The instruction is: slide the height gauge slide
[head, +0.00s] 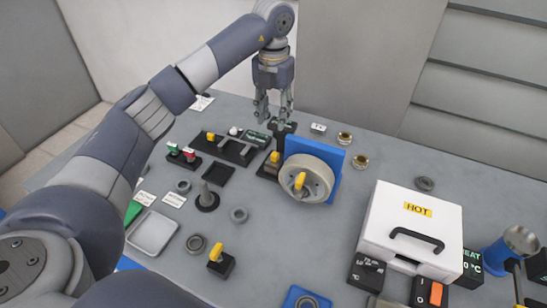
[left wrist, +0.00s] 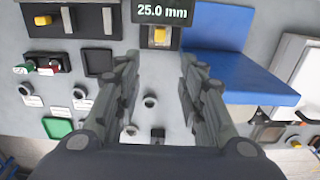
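The height gauge shows in the left wrist view as a dark display (left wrist: 162,11) reading 25.0 mm. A yellow block (left wrist: 160,36), which looks like its slide, sits just below the display. In the head view the dark gauge (head: 283,128) stands left of the blue plate, with the yellow block (head: 275,157) low at its front. My left gripper (head: 273,113) is open and points down above and behind the gauge. In the left wrist view its fingers (left wrist: 158,65) are spread with nothing between them. My right gripper is not in view.
A blue plate (head: 334,158) with a round grey wheel (head: 317,174) stands close right of the gauge. A black panel (head: 231,150) lies to its left. A white box marked HOT (head: 388,226) stands further right. Several rings and a grey tray (head: 152,233) occupy the front left.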

